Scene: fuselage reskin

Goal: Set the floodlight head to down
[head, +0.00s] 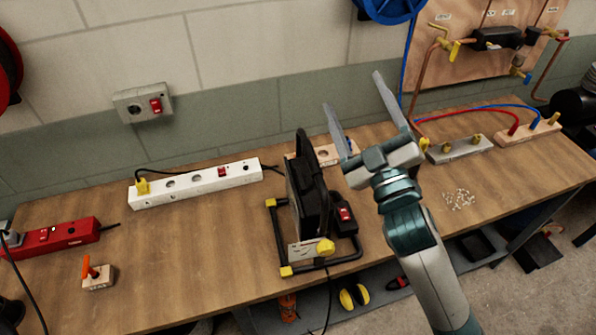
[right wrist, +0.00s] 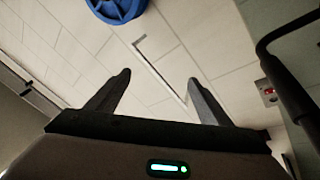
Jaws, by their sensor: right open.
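The floodlight (head: 308,200) stands on the workbench in the middle of the head view. Its black head is seen nearly edge-on and looks roughly upright in a black tube stand with yellow corner pieces. A yellow knob (head: 325,247) sits at its lower front, and a red switch (head: 345,214) is on its right side. My right gripper (head: 357,99) is open and empty, raised just right of and above the floodlight, fingers pointing up and away. In the right wrist view the open fingers (right wrist: 158,88) face the wall, with nothing between them. My left gripper is not in view.
A white power strip (head: 196,184) lies left of the floodlight, a red power strip (head: 52,239) further left. A small block with an orange lever (head: 97,275) is at the front left. Valve blocks (head: 460,149) and small scattered pieces (head: 458,199) lie to the right.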

